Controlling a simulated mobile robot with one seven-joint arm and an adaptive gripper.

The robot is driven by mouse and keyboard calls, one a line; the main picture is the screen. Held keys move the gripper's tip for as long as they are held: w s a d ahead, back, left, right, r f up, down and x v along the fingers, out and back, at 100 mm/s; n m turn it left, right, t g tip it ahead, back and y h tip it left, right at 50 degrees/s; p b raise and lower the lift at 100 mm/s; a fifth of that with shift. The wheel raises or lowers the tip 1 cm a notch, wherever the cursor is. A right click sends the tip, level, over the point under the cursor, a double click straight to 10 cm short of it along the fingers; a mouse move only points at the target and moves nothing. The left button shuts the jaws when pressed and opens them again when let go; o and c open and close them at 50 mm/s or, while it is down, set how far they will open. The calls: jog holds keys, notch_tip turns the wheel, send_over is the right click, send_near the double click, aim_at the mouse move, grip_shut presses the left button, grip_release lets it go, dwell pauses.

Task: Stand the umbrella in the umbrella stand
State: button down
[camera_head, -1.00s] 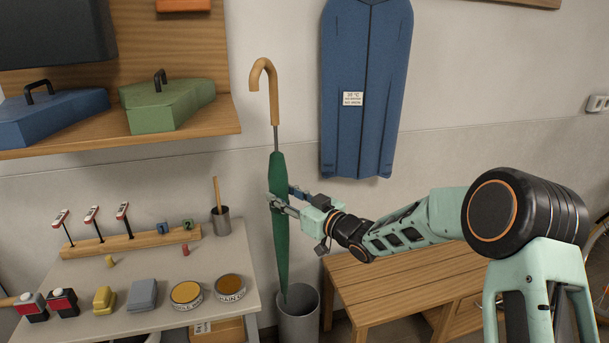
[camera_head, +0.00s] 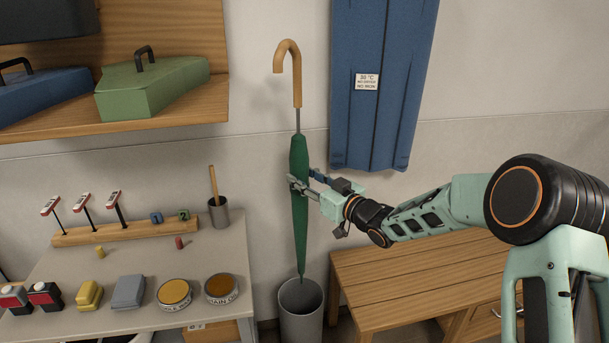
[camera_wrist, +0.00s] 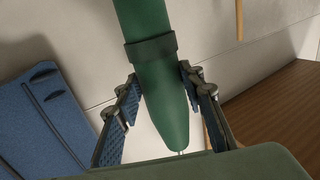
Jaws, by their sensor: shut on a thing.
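The closed green umbrella (camera_head: 299,220) with a curved wooden handle (camera_head: 294,75) hangs nearly upright, handle up. My gripper (camera_head: 302,184) is shut on the middle of its green cloth. The umbrella's pointed tip shows at the mouth of the grey cylindrical umbrella stand (camera_head: 301,323); I cannot tell whether it is above the rim or just inside. In the wrist view, the green umbrella (camera_wrist: 158,70) with a dark band runs between my two fingers (camera_wrist: 160,85). The stand is not clear in the wrist view.
A grey table (camera_head: 215,260) with tins, blocks and a pencil cup (camera_head: 218,212) stands close on the left. A wooden bench (camera_head: 410,285) stands close on the right. A shelf (camera_head: 190,113) holds cases at upper left.

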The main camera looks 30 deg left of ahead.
jog(key=b, duration=0.2)
send_over(303, 247)
jog(key=shift+f, duration=2.15)
jog(key=f+b, duration=0.4)
jog(key=f, duration=0.1)
jog(key=f+b, duration=0.5)
jog(key=f, duration=0.1)
jog(key=f+b, duration=0.4)
jog(key=f, duration=0.1)
jog(key=shift+s+d+f, duration=0.15)
jog(key=shift+d, duration=0.1)
jog(key=shift+f, duration=2.7)
